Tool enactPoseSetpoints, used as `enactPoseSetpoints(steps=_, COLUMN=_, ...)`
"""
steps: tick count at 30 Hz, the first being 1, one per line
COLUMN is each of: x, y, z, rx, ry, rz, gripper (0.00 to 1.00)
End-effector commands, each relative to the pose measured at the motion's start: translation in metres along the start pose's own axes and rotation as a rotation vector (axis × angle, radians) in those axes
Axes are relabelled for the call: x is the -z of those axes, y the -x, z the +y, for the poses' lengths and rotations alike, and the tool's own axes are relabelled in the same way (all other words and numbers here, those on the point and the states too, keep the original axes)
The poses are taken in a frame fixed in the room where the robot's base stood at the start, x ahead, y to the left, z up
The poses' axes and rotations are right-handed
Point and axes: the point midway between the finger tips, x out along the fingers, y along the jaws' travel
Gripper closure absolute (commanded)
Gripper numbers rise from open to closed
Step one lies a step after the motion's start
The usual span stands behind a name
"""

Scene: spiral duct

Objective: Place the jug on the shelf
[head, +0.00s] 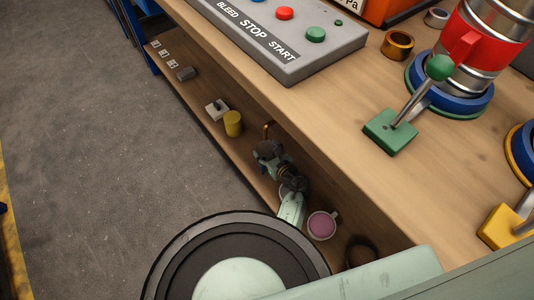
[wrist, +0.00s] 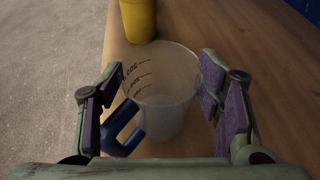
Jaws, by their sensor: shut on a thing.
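The jug (wrist: 165,95) is a translucent measuring cup with dark scale marks and a blue handle (wrist: 122,127) on its left side. It sits upright between the purple-padded fingers of my gripper (wrist: 165,105), which is shut on it. In the head view my gripper (head: 271,155) reaches in over the lower shelf (head: 196,96), under the worktop, and the jug cannot be made out there. The wooden board lies below the jug; I cannot tell whether the jug's base touches it.
A yellow cylinder (head: 233,123) stands just beyond the jug, also in the wrist view (wrist: 138,20). A pale block (head: 217,110) is beside it. A mug with purple contents (head: 322,225) stands nearer me. The worktop (head: 330,110) overhangs the shelf.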

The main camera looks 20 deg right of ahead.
Motion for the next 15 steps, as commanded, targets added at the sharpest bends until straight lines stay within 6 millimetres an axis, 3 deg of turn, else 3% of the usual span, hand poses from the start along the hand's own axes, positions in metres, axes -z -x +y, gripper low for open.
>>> enactPoseSetpoints(steps=3, x=0.0112, y=-0.0051, z=-0.0008, rx=0.002, ry=-0.001, rz=-0.001, gripper=0.84)
enactPoseSetpoints(steps=15, x=0.0166, y=-0.0073, z=-0.0004, rx=0.001, ry=0.000, rz=-0.001, gripper=0.84)
